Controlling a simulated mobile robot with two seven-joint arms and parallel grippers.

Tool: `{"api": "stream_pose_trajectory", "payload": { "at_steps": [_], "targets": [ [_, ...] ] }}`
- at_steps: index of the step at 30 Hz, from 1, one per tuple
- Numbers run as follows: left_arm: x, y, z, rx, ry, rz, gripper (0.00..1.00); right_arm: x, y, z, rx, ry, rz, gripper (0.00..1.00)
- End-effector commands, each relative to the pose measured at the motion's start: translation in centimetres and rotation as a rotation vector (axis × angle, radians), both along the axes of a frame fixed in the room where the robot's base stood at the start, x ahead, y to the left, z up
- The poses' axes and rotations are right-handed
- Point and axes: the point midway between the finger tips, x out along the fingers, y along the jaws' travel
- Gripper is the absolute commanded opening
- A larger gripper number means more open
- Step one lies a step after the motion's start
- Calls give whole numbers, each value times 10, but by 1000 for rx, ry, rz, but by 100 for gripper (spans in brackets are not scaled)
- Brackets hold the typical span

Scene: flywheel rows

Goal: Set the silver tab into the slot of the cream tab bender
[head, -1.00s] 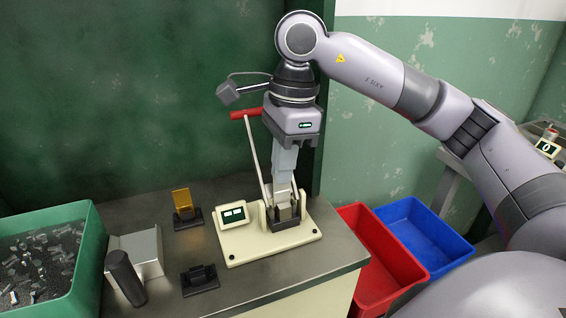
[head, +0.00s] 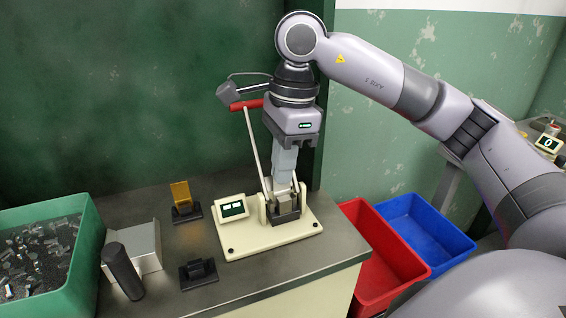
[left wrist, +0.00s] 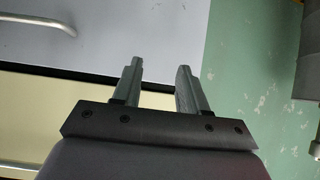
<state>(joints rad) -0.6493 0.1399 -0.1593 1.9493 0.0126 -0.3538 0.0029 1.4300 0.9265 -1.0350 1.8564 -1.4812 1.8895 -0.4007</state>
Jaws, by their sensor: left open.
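The cream tab bender (head: 272,240) stands on the bench, with a dark slot block (head: 286,212), a small display (head: 232,209) and a red-handled lever (head: 246,105) on its left. My right gripper (head: 283,178) points straight down just above the slot block. Its fingers are seen edge-on, so their gap does not show. A pale strip at the fingertips may be the silver tab; I cannot tell it from the fingers, nor whether it enters the slot. My left gripper (left wrist: 158,70) is open and empty in the left wrist view, away from the bender.
A green bin (head: 80,262) of metal pieces stands at the left. Near it are a silver block (head: 142,246), a dark cylinder (head: 122,270), a stand with an amber plate (head: 181,195) and a black holder (head: 198,274). Red (head: 385,250) and blue (head: 425,228) bins stand right of the bench.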

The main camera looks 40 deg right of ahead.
Motion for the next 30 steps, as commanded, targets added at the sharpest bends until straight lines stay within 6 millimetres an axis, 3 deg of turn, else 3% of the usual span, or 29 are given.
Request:
{"api": "stream_pose_trajectory", "payload": {
  "at_steps": [20, 24, 30],
  "targets": [
    [0, 0, -5, 0, 0, 0, 43, 0, 0, -7, 0, 0, 0, 0],
    [0, 0, -5, 0, 0, 0, 43, 0, 0, -7, 0, 0, 0, 32],
    [0, 0, -5, 0, 0, 0, 43, 0, 0, -7, 0, -2, -1, 32]
  ]
}}
